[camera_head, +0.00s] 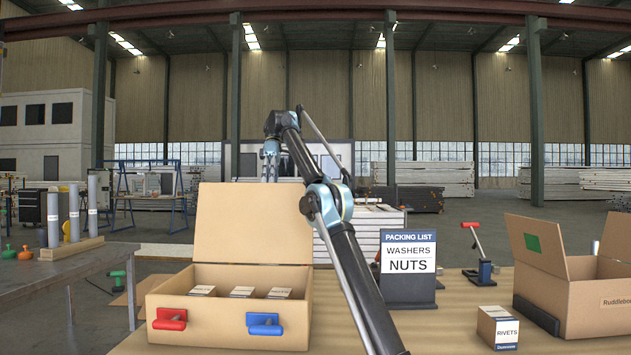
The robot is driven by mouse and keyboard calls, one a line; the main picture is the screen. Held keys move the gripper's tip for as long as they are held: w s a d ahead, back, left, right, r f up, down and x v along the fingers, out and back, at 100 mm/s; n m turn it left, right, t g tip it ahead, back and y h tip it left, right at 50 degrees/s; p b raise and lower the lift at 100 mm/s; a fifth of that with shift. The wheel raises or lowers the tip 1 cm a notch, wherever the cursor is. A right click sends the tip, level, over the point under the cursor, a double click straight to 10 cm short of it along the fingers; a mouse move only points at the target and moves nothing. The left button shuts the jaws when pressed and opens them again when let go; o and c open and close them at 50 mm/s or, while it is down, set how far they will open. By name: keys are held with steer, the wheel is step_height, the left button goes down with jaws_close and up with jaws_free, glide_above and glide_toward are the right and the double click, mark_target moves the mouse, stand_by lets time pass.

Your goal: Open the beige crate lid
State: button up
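The beige crate (225,335) stands on the table at the lower left, with a red handle (170,319) and a blue handle (264,324) on its front. Its lid (252,224) is raised, standing up along the back edge, and the crate is open. Several small labelled boxes (242,292) show inside. My arm rises from the lower middle, bends over at the top, and its far end goes down behind the lid's upper right edge. My gripper is hidden behind the lid, so its fingers and any contact cannot be seen.
A packing list sign (408,262) reading "WASHERS" and "NUTS" stands right of my arm. A rivets box (497,328), an open cardboard box (590,290) and a red-handled device (481,262) are further right. A grey bench (75,266) with cylinders is at left.

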steer(key=shift+s+a+r, duration=0.15)
steer(key=shift+s+r, duration=0.05)
steer(key=shift+s, duration=0.05)
stand_by(1.2)
